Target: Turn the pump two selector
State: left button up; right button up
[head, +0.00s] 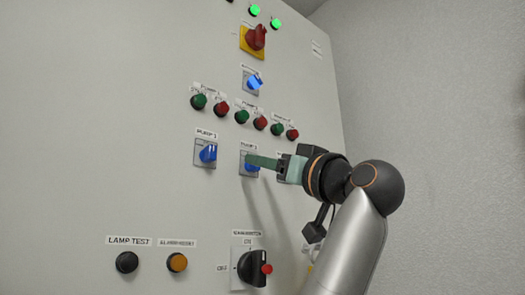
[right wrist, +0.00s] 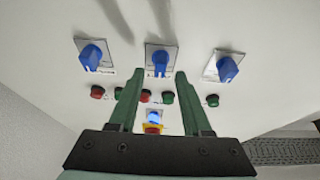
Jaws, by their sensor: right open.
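The pump two selector (head: 251,170) is a blue knob on a small square plate on the grey panel, under a label that seems to read PUMP 2. It is the middle one of three blue selectors in the right wrist view (right wrist: 158,61). My right gripper (head: 251,160) comes in from the right with its green fingertips at this knob, covering part of it. In the right wrist view the fingers (right wrist: 158,76) are open, one to each side of the knob's line. I cannot tell if they touch it. My left gripper is not in view.
The pump one selector (head: 208,153) is close on the left; another blue selector (right wrist: 93,56) is on the other side. Red and green buttons (head: 241,117) sit above. A black rotary switch (head: 252,268) and a lamp test button (head: 127,262) are below.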

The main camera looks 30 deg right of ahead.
jog(key=shift+x, duration=0.8)
jog(key=shift+c, duration=0.4)
grip_shut()
